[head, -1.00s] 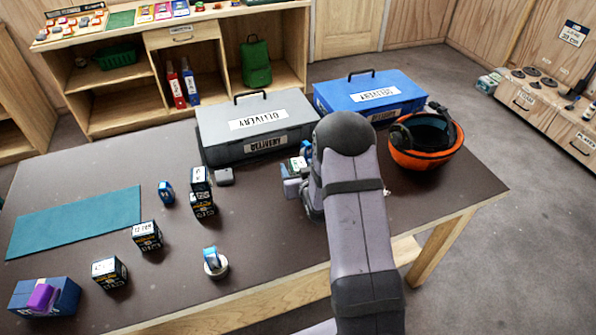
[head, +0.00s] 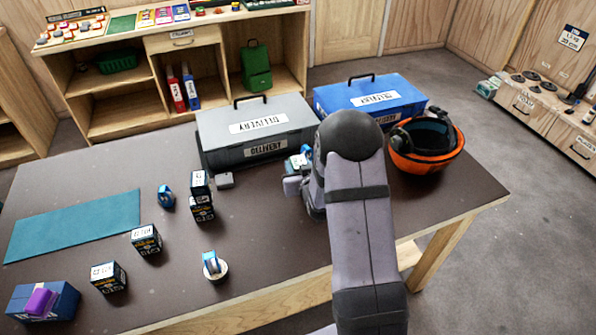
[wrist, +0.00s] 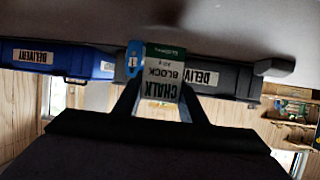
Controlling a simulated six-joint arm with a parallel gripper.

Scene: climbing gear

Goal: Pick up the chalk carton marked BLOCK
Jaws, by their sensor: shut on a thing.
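The chalk carton (wrist: 163,74), white with a green band and lettered CHALK BLOCK, is between my gripper's fingers (wrist: 158,98) in the wrist view. The fingers are shut on its sides, and its lettering appears upside down. In the head view a small part of the carton (head: 297,162) shows left of my arm, in front of the grey delivery box. My arm hides most of the gripper there. I cannot tell whether the carton touches the table. A blue item (wrist: 133,58) shows right beside the carton.
The grey delivery box (head: 225,150) and blue delivery box (head: 405,99) stand behind. An orange helmet (head: 425,163) is at the right. Several dark cartons (head: 146,239), a tape roll (head: 215,268) and a teal mat (head: 75,225) are to the left. The table's front middle is clear.

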